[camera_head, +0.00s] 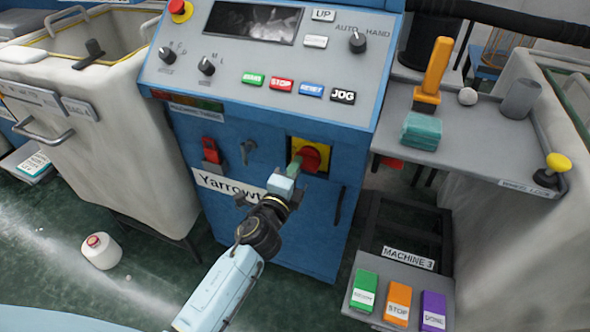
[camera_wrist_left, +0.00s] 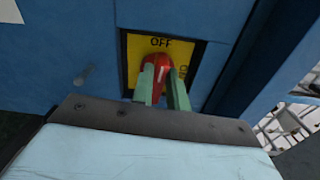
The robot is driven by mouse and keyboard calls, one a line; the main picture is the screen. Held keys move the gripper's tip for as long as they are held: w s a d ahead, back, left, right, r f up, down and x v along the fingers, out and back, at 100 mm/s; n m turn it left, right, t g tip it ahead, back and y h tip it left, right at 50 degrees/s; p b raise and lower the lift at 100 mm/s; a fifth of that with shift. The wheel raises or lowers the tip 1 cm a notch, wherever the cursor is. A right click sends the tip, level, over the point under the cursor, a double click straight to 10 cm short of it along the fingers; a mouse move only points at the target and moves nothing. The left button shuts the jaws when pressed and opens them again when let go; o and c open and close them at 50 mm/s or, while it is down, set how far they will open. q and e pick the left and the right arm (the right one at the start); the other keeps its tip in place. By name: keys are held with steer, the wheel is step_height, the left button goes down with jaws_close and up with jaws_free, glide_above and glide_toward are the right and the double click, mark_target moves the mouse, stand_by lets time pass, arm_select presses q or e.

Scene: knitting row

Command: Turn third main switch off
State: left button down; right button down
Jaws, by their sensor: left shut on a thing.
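The main switch is a red rotary handle (camera_head: 311,158) on a yellow plate (camera_head: 325,147), on the lower front of the blue machine (camera_head: 285,215). In the left wrist view, the red handle (camera_wrist_left: 154,66) stands close to upright, leaning slightly, with its top near the word OFF on the yellow plate (camera_wrist_left: 195,50). Lettering that looks like ON runs sideways at the plate's right. My left gripper (camera_head: 297,163) has its green fingers (camera_wrist_left: 163,86) on both sides of the handle, shut on it. My right gripper is not in view.
Above is the sloped control panel (camera_head: 225,75). A grey shelf (camera_head: 460,150) juts out at the right, above the Machine 3 button box (camera_head: 385,322).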

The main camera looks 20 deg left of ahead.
arm_select(q)
steer(key=shift+n, duration=0.5)
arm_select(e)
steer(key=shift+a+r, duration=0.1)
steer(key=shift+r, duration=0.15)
arm_select(q)
steer(key=c, duration=1.4)
jaws_free()
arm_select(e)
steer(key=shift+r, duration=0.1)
